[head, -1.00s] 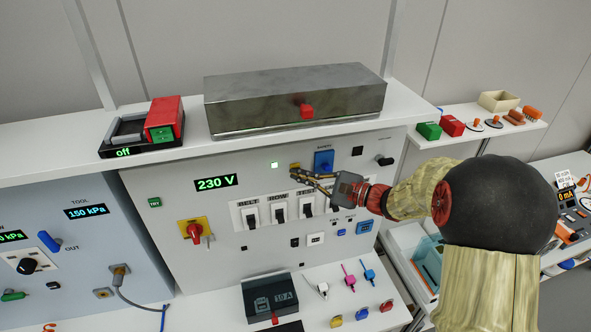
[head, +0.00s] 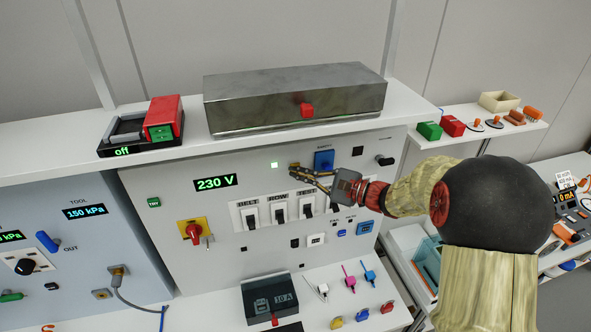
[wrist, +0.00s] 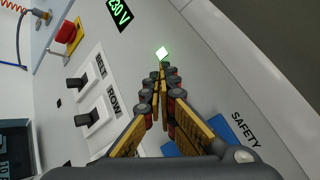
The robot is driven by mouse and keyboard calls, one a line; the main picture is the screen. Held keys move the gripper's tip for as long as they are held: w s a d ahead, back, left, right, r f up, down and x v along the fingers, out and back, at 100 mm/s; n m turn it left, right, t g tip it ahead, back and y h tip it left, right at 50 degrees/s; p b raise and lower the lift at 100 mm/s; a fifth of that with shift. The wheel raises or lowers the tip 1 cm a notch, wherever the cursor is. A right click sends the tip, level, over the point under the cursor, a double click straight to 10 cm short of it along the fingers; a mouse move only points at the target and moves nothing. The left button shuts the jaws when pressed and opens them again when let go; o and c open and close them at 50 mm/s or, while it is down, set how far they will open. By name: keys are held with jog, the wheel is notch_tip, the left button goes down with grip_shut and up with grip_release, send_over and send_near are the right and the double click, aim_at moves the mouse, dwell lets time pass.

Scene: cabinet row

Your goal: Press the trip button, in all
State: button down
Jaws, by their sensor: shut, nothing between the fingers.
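My gripper (head: 292,171) is shut and empty, its fingertips close to the grey upright panel (head: 160,235), just right of a lit white-green indicator (head: 274,165). In the wrist view the closed fingertips (wrist: 162,74) lie just below that indicator (wrist: 162,53). I cannot tell whether they touch the panel. No label reading trip is legible, and the fingers cover part of the panel. A blue part (head: 323,160) marked SAFETY is right of the fingertips. A row of breaker switches (head: 279,212) sits below, with BELT and ROW labels readable in the wrist view.
The panel also has a 230 V display (head: 215,183), a red and yellow rotary switch (head: 194,232) and small buttons. A metal box (head: 295,98) with a red knob stands on the shelf above. Keys and plugs lie on the ledge below.

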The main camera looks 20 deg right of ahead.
jog(key=shift+w, duration=0.25)
jog(key=shift+s, duration=0.15)
dwell(0.4)
jog(key=shift+s+b, duration=0.35)
jog(key=shift+s, duration=0.35)
jog(key=shift+s, duration=0.1)
jog(key=s, duration=0.5)
jog(key=shift+b, duration=0.35)
jog(key=shift+w+f, duration=0.1)
dwell(0.4)
